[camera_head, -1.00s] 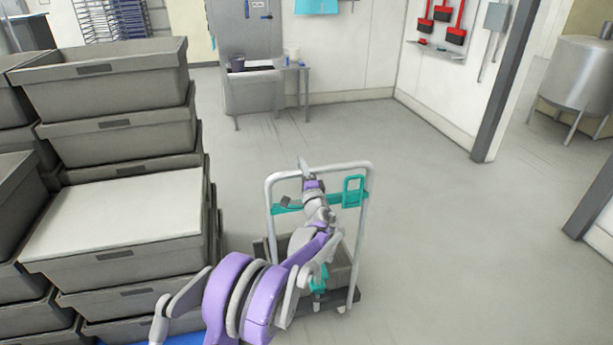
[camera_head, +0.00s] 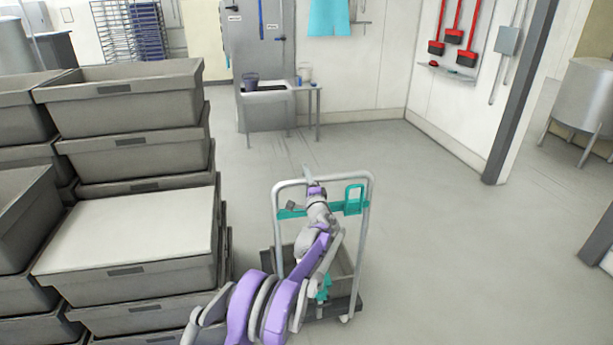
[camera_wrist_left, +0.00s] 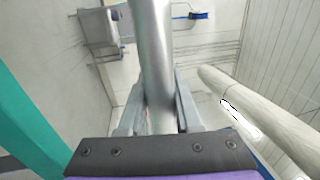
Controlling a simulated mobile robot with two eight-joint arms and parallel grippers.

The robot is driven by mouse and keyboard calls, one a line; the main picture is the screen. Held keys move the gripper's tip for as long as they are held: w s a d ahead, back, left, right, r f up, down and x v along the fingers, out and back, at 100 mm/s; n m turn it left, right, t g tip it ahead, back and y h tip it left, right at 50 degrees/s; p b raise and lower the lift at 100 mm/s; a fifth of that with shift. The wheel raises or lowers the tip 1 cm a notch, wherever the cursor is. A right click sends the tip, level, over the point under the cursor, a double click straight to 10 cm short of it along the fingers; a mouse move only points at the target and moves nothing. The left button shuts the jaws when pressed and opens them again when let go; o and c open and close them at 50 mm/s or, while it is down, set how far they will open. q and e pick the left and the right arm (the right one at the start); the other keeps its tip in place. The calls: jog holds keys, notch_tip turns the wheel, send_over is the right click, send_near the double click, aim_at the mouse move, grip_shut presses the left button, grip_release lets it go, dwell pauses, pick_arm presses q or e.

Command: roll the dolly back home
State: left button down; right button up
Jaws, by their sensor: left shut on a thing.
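The dolly has a white tubular push handle (camera_head: 369,230) with a teal crossbar (camera_head: 335,207) and a dark flat base (camera_head: 350,306). A grey crate (camera_head: 343,265) sits on the base, partly hidden behind my purple and grey left arm. My left gripper (camera_head: 312,182) is at the top bar of the handle. In the left wrist view, the gripper (camera_wrist_left: 158,112) is shut on the handle bar (camera_wrist_left: 155,50), with one finger on each side of it. My right gripper is in neither view.
Stacks of grey crates (camera_head: 130,138) stand close to the dolly's left, one with a white top (camera_head: 130,233). A sink (camera_head: 266,108) stands at the back wall. A dark post (camera_head: 515,110) and a steel tank (camera_head: 585,98) are at right. The floor (camera_head: 440,240) right of the dolly is clear.

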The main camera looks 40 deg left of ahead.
pick_arm(q)
jog(key=c, duration=0.9)
grip_release()
jog(key=shift+a+r, duration=0.1)
jog(key=o, duration=0.3)
jog(key=shift+w, duration=0.1)
jog(key=b+v, duration=0.1)
jog(key=v, duration=1)
